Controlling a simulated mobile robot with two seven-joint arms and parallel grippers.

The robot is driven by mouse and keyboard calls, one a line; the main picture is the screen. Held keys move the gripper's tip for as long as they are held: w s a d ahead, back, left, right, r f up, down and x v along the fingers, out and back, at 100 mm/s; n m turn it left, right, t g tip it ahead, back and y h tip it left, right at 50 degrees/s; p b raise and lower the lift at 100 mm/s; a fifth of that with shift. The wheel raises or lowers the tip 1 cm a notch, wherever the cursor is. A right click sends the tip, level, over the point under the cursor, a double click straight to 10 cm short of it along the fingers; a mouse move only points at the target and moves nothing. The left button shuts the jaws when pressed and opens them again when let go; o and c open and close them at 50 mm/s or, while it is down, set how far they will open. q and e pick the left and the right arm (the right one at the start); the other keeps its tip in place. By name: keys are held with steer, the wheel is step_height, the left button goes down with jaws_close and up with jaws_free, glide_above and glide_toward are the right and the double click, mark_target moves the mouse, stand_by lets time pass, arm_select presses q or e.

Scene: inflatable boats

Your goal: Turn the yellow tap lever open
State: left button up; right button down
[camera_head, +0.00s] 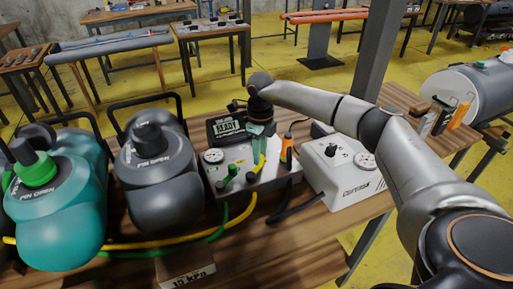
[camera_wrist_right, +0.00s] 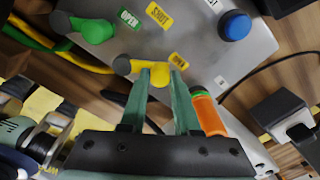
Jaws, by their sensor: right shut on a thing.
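The yellow tap lever (camera_wrist_right: 157,88) is on the grey control box (camera_head: 238,178), and its dark end (camera_wrist_right: 122,66) sticks out to the left in the right wrist view. My right gripper (camera_wrist_right: 162,72) has its two teal fingers closed around the yellow part. My left gripper is not in view.
A green lever (camera_wrist_right: 97,30) and a blue knob (camera_wrist_right: 235,25) are on the same box. An orange-handled tool (camera_head: 288,148) stands close on the right. A white unit (camera_head: 340,175) is farther right. Teal (camera_head: 60,215) and grey (camera_head: 155,180) tanks stand left; hoses cross the bench.

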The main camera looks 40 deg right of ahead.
mark_target(262, 157)
steer(key=shift+s+d+m, duration=0.1)
steer(key=shift+s+m, duration=0.15)
steer(key=shift+m, duration=0.25)
steer(key=shift+p, duration=0.3)
steer(key=c, duration=0.6)
jaws_free()
steer(key=shift+r, duration=0.1)
step_height(262, 157, up, 12)
steer(key=shift+r+b, duration=0.2)
steer(key=shift+b, duration=0.2)
steer(key=shift+s+f, duration=0.1)
steer(key=shift+s, duration=0.05)
